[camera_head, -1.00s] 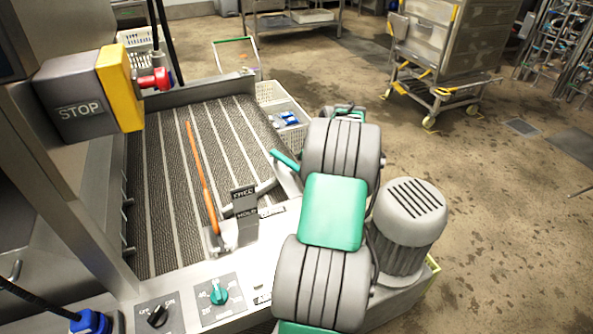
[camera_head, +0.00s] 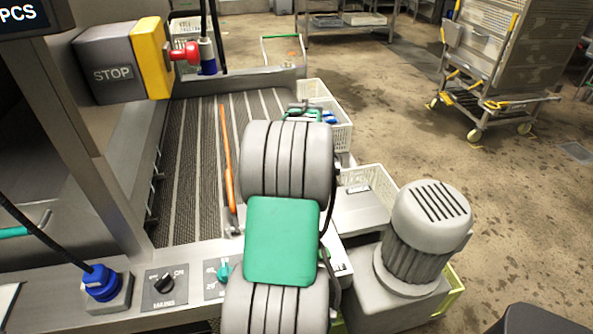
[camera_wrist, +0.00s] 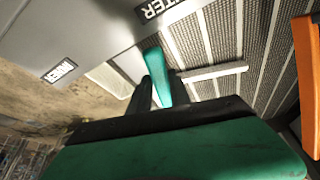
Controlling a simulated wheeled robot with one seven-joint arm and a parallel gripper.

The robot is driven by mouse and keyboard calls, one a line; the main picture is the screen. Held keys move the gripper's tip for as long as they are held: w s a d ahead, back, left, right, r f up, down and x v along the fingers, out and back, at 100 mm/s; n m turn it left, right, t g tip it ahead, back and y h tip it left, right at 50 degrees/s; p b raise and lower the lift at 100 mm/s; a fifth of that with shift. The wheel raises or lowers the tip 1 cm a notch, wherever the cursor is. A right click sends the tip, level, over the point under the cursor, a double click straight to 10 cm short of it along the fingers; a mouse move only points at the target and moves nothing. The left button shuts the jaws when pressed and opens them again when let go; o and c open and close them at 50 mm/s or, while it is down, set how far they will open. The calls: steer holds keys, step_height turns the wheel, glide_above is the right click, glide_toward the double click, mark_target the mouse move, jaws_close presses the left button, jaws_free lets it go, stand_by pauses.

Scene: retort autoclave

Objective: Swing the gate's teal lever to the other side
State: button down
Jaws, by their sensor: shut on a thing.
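The teal lever (camera_wrist: 154,58) shows in the wrist view as a teal bar running up and away from between my fingers. My gripper (camera_wrist: 158,88) is shut on it, with a dark finger on either side. In the head view my arm covers the lever and my fingers. The long orange bar (camera_head: 228,160) lies over the ribbed belt, left of my arm. It also shows at the right edge of the wrist view (camera_wrist: 306,85).
A STOP box (camera_head: 113,74) with a red button stands at upper left. A grey motor (camera_head: 430,230) is right of my arm. A wheeled rack (camera_head: 490,75) is at upper right. Open floor lies between.

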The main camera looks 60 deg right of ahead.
stand_by(0.4)
steer(key=c, duration=1.2)
jaws_free()
steer(key=shift+w, duration=0.1)
steer(key=v, duration=0.7)
steer(key=shift+a+r, duration=0.15)
steer(key=shift+r, duration=0.25)
